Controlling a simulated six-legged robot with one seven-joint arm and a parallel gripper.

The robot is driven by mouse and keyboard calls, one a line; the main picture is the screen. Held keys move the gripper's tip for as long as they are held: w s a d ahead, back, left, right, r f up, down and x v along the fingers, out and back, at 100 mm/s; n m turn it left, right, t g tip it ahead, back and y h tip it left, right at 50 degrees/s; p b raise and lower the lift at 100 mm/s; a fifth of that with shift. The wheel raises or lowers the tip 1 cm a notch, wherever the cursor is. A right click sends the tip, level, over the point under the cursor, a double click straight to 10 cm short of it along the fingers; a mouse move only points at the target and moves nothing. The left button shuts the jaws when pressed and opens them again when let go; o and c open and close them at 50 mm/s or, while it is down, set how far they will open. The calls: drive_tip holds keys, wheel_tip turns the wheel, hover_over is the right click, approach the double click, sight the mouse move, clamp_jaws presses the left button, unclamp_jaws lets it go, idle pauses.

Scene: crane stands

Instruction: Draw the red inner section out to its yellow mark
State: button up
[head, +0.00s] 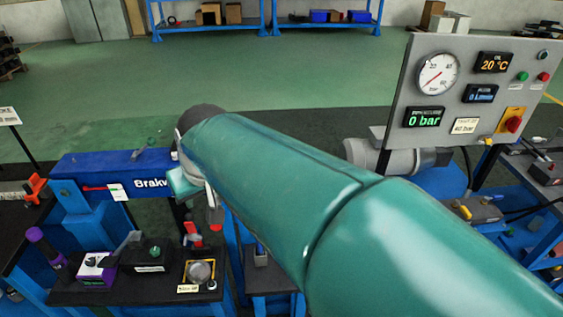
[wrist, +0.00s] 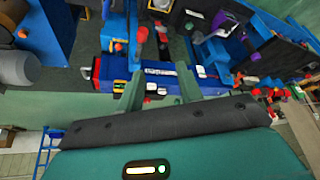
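A blue box beam (head: 100,172) lettered "Brakv…" lies at the left of the head view; its right end is hidden behind my arm. It crosses the upper middle of the wrist view (wrist: 220,82). I see nothing held. In the head view it is mostly hidden behind my forearm, by the beam's right end. I cannot tell whether it touches the beam.
A low dark bench (head: 135,290) holds small devices below the beam. A grey gauge panel (head: 455,95) stands at the right, its display reading 0 bar. Blue shelving (head: 265,22) stands at the back wall. The green floor between is clear.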

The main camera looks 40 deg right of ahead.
drive_tip(key=w+d+m, duration=0.2)
drive_tip(key=w+d, duration=0.4)
drive_tip(key=d, duration=0.2)
drive_tip(key=w+d+f+m, duration=0.15)
drive_tip(key=d+f, duration=0.25)
drive_tip(key=d, duration=0.6)
drive_tip(key=w+d+f+m, duration=0.15)
drive_tip(key=d+f, duration=0.25)
drive_tip(key=d, duration=0.6)
drive_tip(key=w+d+f+m, duration=0.1)
drive_tip(key=w+d+f, duration=0.25)
drive_tip(key=d, duration=0.75)
drive_tip(key=shift+h, duration=0.4)
drive_tip(key=x, duration=0.4)
drive_tip(key=s+x, duration=0.1)
drive_tip(key=x, duration=0.9)
drive_tip(key=shift+s+a+f, duration=0.2)
drive_tip(key=shift+f, duration=0.1)
clamp_jaws()
